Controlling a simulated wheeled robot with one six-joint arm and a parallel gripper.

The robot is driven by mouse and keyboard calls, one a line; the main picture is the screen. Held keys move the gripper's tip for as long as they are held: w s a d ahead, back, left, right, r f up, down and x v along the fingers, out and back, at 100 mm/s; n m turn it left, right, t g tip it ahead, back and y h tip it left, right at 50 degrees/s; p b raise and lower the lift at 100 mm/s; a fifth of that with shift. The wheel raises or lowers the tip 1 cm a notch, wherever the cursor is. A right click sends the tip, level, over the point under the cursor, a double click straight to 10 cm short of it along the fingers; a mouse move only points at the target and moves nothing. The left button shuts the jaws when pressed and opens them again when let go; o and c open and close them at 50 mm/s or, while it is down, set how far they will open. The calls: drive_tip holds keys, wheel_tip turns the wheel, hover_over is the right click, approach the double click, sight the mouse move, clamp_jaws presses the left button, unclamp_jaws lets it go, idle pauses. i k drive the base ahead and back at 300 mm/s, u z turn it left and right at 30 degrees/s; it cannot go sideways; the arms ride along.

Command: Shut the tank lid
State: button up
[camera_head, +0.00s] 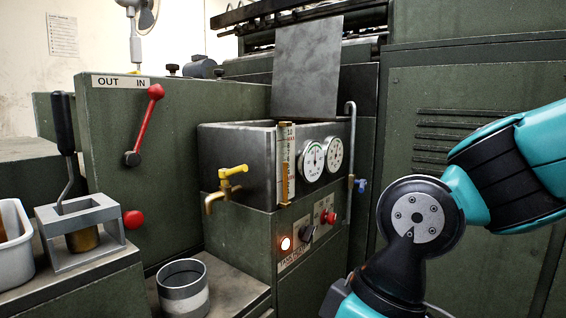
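The tank (233,160) is a grey metal box on a green cabinet, with a level gauge (285,165) and two round dials on its front. Its lid (308,68) is a flat grey metal plate standing nearly upright at the back of the tank, so the tank is open at the top. The inside of the tank is mostly hidden by its front wall. My teal and black arm is at the right, apart from the tank and lid. My gripper is outside the picture.
A yellow-handled tap (232,171) sticks out of the tank's left side. A thin pipe (351,140) with a blue valve rises at its right. A red lever (144,124) is on the left cabinet. A metal can (183,290) stands below the tap. Air above the tank is clear.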

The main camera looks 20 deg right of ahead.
sight(306, 72)
drive_tip(key=u, duration=0.2)
drive_tip(key=k, duration=0.4)
drive_tip(key=z, duration=0.95)
drive_tip(key=i, duration=1.4)
drive_tip(key=u, duration=0.7)
